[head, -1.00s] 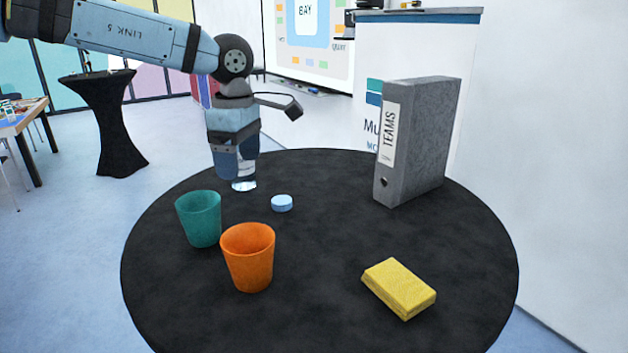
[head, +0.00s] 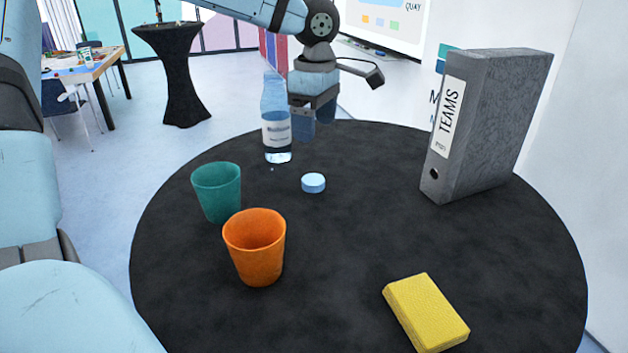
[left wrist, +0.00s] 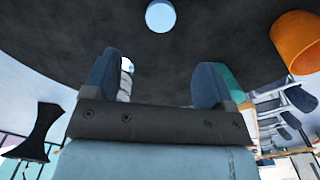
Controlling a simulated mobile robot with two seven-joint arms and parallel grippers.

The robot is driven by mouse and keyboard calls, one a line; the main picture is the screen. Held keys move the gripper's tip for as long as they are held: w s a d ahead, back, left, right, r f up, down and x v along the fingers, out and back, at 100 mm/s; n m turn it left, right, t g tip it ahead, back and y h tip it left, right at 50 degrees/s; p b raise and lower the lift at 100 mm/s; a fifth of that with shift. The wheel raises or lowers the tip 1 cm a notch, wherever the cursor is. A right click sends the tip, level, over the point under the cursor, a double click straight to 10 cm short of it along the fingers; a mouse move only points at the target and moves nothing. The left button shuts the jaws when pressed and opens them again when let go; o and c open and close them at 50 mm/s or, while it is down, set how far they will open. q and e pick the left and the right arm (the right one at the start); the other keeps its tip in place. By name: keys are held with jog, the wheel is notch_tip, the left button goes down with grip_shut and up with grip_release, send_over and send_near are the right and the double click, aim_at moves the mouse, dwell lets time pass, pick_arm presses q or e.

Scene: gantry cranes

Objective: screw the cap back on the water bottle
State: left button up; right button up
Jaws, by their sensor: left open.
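The clear water bottle (head: 276,133) with a white and blue label stands upright near the far left edge of the round table. I see no cap on its neck. The light blue cap (head: 313,183) lies on the table in front of it and to the right; it also shows at the top of the left wrist view (left wrist: 160,16). My left gripper (head: 312,128) is open and empty, just right of the bottle and above the table beyond the cap. In the left wrist view the bottle (left wrist: 126,82) is partly hidden behind a finger. My right gripper is out of view.
A teal cup (head: 218,192) and an orange cup (head: 255,250) stand front left of the cap. A yellow sponge-like block (head: 427,313) lies at the front right. A grey binder (head: 490,125) stands at the right. The black table's (head: 370,220) middle is clear.

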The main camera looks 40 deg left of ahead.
pick_arm(q)
send_over(313, 179)
notch_tip(313, 179, down, 6)
jog(key=shift+w+d+f, duration=0.1)
jog(key=shift+w+f, duration=0.05)
jog(key=shift+f, duration=0.1)
notch_tip(313, 179, down, 5)
jog(key=shift+f+p, duration=0.1)
jog(key=shift+p, duration=0.6)
jog(key=shift+s, duration=0.2)
jog(key=c, duration=1)
